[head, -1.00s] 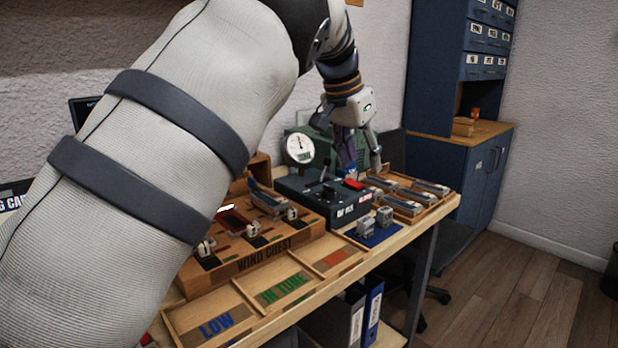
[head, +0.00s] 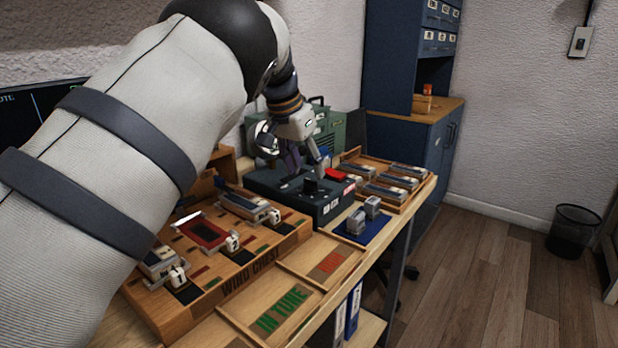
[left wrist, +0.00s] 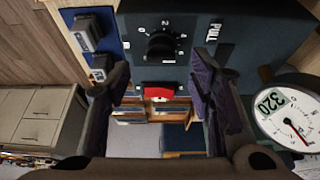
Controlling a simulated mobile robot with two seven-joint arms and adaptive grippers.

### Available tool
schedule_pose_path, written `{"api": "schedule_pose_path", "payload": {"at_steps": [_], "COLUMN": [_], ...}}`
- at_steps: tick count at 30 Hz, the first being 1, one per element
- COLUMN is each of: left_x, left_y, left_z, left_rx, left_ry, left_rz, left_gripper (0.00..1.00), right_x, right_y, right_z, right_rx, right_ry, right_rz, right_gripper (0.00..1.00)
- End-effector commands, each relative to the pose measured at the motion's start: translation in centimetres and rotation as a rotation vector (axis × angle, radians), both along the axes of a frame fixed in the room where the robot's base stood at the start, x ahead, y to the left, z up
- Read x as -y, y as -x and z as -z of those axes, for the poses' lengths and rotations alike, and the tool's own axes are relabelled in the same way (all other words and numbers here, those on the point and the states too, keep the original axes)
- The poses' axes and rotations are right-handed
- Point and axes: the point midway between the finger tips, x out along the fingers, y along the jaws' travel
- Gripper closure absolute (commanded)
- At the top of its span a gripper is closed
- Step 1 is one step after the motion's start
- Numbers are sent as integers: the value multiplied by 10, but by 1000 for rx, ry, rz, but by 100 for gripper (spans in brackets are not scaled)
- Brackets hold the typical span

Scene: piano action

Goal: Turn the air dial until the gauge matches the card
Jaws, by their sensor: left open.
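The black air dial (head: 312,186) stands on top of a dark green box (head: 325,208). In the left wrist view the dial (left wrist: 162,45) has a ring of white numbers around it. My left gripper (head: 308,171) is open and empty, pointing down over the box beside the dial. In the wrist view its fingers are spread to either side, and the dial shows just beyond the gap. The round white gauge (left wrist: 290,112) shows a red needle and a display reading 320. In the head view my gripper hides most of the gauge. I cannot make out the card. My right gripper is not in view.
A red button (head: 337,175) is close to the dial on the box. A blue mat (head: 352,238) with small grey blocks lies in front. A wooden tray (head: 408,205) holds several reeds at right. The wind chest (head: 240,275) stands left, with sorting trays (head: 290,285) along the front.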

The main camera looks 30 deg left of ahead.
Motion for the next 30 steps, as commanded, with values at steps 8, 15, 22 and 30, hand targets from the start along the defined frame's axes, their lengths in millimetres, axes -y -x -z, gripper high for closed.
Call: {"api": "schedule_pose_path", "payload": {"at_steps": [8,15,22,30], "left_x": [1,1,1,2], "left_y": [-15,-15,-15,-15], "left_z": [36,36,36,35], "left_rx": [0,2,2,3], "left_ry": [0,-1,0,0], "left_rz": [1,1,1,-14], "left_gripper": [52,52,99,100], "right_x": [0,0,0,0], "right_y": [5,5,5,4], "right_z": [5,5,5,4], "right_rx": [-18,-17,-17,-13], "right_ry": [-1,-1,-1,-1], "right_rz": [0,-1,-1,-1], "right_gripper": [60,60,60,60]}}
